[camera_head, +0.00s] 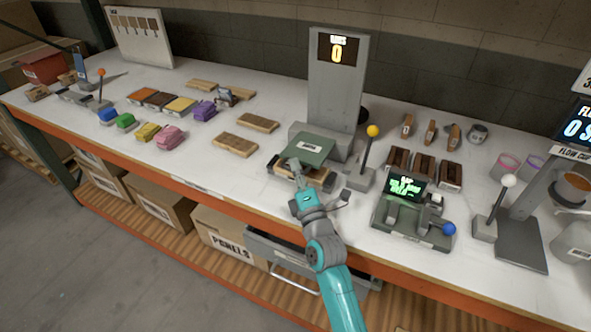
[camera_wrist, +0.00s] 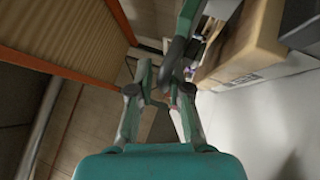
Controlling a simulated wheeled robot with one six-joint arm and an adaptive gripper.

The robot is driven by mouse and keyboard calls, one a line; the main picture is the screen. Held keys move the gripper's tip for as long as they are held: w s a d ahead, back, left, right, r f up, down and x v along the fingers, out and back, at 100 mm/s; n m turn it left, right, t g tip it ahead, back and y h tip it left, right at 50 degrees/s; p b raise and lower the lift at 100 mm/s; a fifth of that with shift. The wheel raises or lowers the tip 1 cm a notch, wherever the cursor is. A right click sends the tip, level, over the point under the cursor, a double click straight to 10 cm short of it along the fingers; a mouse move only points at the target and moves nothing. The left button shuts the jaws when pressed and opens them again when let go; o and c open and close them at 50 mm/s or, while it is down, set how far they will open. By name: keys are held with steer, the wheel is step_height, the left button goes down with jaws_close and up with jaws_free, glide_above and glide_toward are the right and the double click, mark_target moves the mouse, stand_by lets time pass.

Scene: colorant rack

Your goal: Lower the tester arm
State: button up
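The tester is a grey upright column (camera_head: 336,95) with a display reading 0. A green labelled block (camera_head: 312,147) juts from its front, over a wooden panel (camera_head: 322,180). A lever with a yellow ball (camera_head: 372,131) stands upright on a grey base at its right. Which part is the tester arm is not marked. My gripper (camera_head: 318,181) is at the tester's front edge, just below the green block, left of and lower than the lever. Its fingers are spread, with no object clearly held; contact with the block or panel cannot be told. The wrist view shows both fingers apart (camera_wrist: 159,85).
A green device (camera_head: 412,212) with a screen and blue-ball lever stands right of the tester. Dark brown blocks (camera_head: 424,167) lie behind it. A white-ball lever (camera_head: 508,181) is farther right. Wooden panels (camera_head: 235,145) and coloured blocks lie left. The orange table edge (camera_head: 160,171) runs along the front.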

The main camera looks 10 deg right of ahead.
steer(key=shift+o, duration=0.8)
steer(key=shift+s+a, duration=0.1)
steer(key=shift+s, duration=0.05)
steer(key=shift+v, duration=3.65)
